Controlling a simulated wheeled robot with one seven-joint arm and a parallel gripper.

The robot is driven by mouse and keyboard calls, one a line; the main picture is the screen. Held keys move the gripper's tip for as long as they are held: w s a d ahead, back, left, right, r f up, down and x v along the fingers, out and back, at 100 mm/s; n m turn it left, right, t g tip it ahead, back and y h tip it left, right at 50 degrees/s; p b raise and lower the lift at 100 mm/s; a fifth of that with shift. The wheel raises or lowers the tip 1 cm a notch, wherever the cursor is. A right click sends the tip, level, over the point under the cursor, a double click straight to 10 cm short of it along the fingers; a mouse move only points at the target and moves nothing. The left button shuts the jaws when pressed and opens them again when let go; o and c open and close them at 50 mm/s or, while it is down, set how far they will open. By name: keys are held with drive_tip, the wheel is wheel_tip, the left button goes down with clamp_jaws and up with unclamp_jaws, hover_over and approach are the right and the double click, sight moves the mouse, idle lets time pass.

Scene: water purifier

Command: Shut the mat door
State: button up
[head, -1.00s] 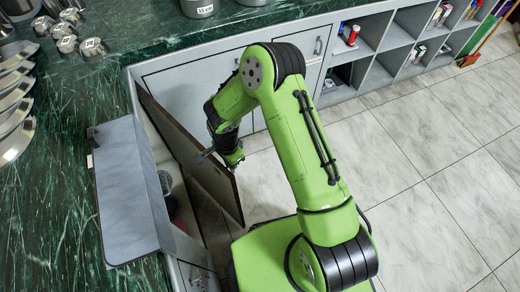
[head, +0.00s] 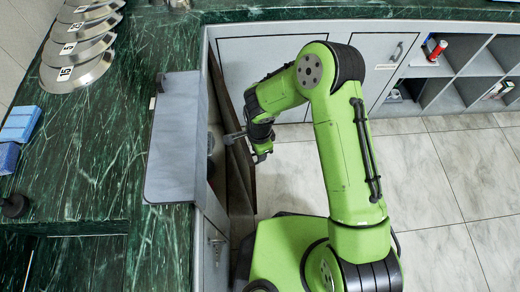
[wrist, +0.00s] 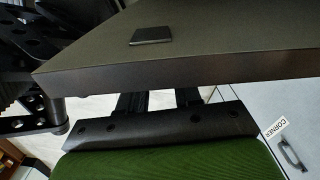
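The mat door appears to be the dark brown panel (head: 238,185) standing ajar at the cabinet under the green counter, left of my arm in the head view. A gap shows between it and the cabinet opening. My gripper (head: 235,135) is at the door's upper edge, and a grey finger-like part reaches across that edge; I cannot tell whether it touches. In the wrist view a large dark panel (wrist: 190,45), probably this door, fills the upper middle, with a small black patch on it. Black gripper parts (wrist: 40,115) show at the left. Finger opening is unclear.
A grey raised flap (head: 175,140) lies along the counter edge beside the opening. Grey cabinet doors (head: 375,70) and open shelves (head: 460,85) line the back. Metal lids (head: 80,65) and blue boxes (head: 20,123) are on the counter. The tiled floor (head: 440,190) at right is clear.

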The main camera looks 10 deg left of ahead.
wheel_tip(320, 180, up, 16)
drive_tip(key=p, duration=0.5)
drive_tip(key=shift+f, duration=0.15)
